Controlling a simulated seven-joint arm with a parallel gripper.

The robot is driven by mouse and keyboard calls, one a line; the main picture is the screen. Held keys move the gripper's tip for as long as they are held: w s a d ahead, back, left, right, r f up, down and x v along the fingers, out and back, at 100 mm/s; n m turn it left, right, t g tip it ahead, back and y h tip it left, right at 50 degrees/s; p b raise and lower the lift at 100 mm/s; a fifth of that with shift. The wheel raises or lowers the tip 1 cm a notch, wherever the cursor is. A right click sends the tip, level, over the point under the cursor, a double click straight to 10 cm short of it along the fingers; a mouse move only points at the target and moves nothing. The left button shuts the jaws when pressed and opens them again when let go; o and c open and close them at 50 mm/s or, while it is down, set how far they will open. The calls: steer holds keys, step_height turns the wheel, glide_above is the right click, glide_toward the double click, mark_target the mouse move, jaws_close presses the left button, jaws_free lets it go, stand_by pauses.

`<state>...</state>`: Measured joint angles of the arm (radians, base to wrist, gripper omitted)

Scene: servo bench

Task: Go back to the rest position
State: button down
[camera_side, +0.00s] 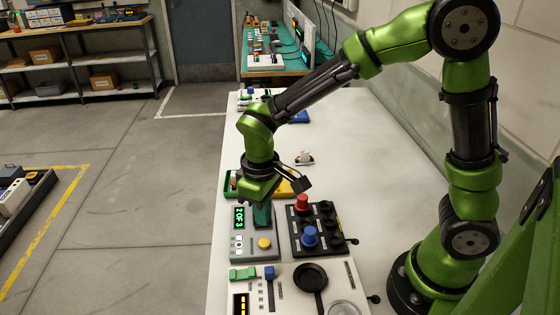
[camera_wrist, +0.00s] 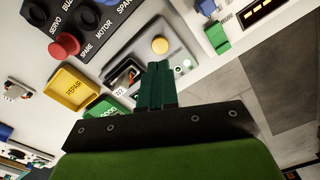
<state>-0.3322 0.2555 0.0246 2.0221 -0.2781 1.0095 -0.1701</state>
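My gripper (camera_side: 262,216) points down over the grey-green display box (camera_side: 250,250) on the white bench. In the wrist view, its two dark green fingers (camera_wrist: 156,84) lie side by side, shut, with nothing seen between them. They overlap the box in that view, and I cannot tell whether the tips touch it. The box has a lit green display (camera_side: 239,217) reading "2 OF 3" and a yellow button (camera_side: 264,244), which also shows in the wrist view (camera_wrist: 160,45). My arm reaches across the bench, bent at the elbow.
A black panel (camera_side: 333,246) with red (camera_side: 302,203) and blue (camera_side: 310,236) caps stands right of the box. Yellow (camera_side: 286,188) and green (camera_side: 230,188) trays lie behind. A small white part (camera_side: 304,158) lies farther back. A white panel with a black dial (camera_side: 310,277) is in front.

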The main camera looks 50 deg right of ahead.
steer(key=shift+s+f, duration=0.2)
steer(key=s+d+r+m+t+y, duration=0.1)
steer(key=s+d+r+m+t, duration=0.2)
steer(key=r, duration=0.4)
steer(key=s+d+r+m+t+y, duration=0.1)
steer(key=s+d+r+m+t, duration=0.3)
steer(key=s+d+r, duration=0.2)
step_height(320, 180, up, 2)
steer(key=shift+s, duration=0.35)
